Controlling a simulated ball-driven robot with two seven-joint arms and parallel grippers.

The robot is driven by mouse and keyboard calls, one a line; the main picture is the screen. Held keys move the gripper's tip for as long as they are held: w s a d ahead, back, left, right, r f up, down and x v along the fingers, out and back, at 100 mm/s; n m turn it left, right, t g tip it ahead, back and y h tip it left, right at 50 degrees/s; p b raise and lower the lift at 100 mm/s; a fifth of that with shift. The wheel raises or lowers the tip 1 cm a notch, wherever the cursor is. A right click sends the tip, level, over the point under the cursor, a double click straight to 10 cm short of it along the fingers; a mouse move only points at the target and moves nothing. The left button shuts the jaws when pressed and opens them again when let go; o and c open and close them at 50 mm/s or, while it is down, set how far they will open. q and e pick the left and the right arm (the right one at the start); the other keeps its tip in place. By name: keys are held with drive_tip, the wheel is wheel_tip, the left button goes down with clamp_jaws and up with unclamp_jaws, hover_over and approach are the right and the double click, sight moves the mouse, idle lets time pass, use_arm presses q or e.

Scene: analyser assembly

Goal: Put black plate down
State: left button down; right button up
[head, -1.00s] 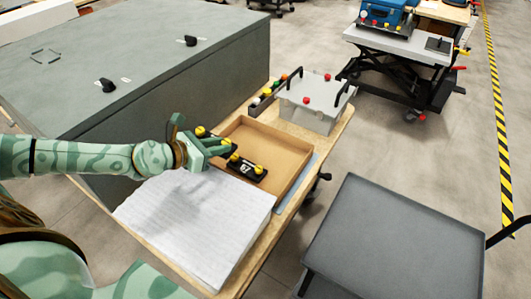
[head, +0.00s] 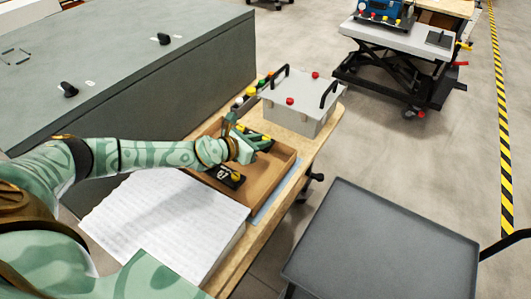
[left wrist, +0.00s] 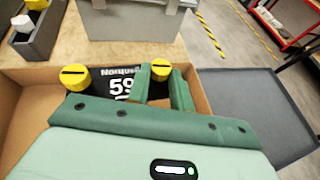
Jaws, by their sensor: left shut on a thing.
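My left gripper (head: 245,143) is shut on a black plate (head: 256,139) with yellow knobs. In the left wrist view its fingers (left wrist: 161,88) close around the right yellow knob (left wrist: 160,68), and white lettering shows on the plate (left wrist: 119,80). The held plate is over the far part of an open cardboard box (head: 270,180). I cannot tell whether it touches the box floor. A second black plate (head: 226,179) with a yellow knob lies in the near part of the box, partly hidden by my arm. My right gripper is not in view.
A grey lidded case (head: 302,105) with black handles stands behind the box, beside a narrow holder (head: 243,104) of coloured items. A white sheet stack (head: 165,220) lies in front. A dark grey cart top (head: 385,245) is at right; a large grey cabinet (head: 120,70) is at left.

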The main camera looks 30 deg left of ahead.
use_arm(q)
drive_tip(key=shift+w+d+f+b, duration=0.25)
drive_tip(key=shift+w+f, duration=0.1)
drive_tip(key=shift+f, duration=0.2)
drive_tip(key=shift+w+d+f+b, duration=0.2)
drive_tip(key=shift+w+f, duration=0.15)
drive_tip(key=shift+f, duration=0.15)
wheel_tip(320, 180, down, 4)
drive_tip(key=b, duration=0.3)
drive_tip(key=shift+w+r, duration=0.1)
drive_tip(key=shift+w, duration=0.05)
drive_tip(key=shift+r, duration=0.25)
drive_tip(key=shift+f, duration=0.15)
drive_tip(key=c, duration=1.2)
unclamp_jaws()
drive_tip(key=shift+c, duration=0.2)
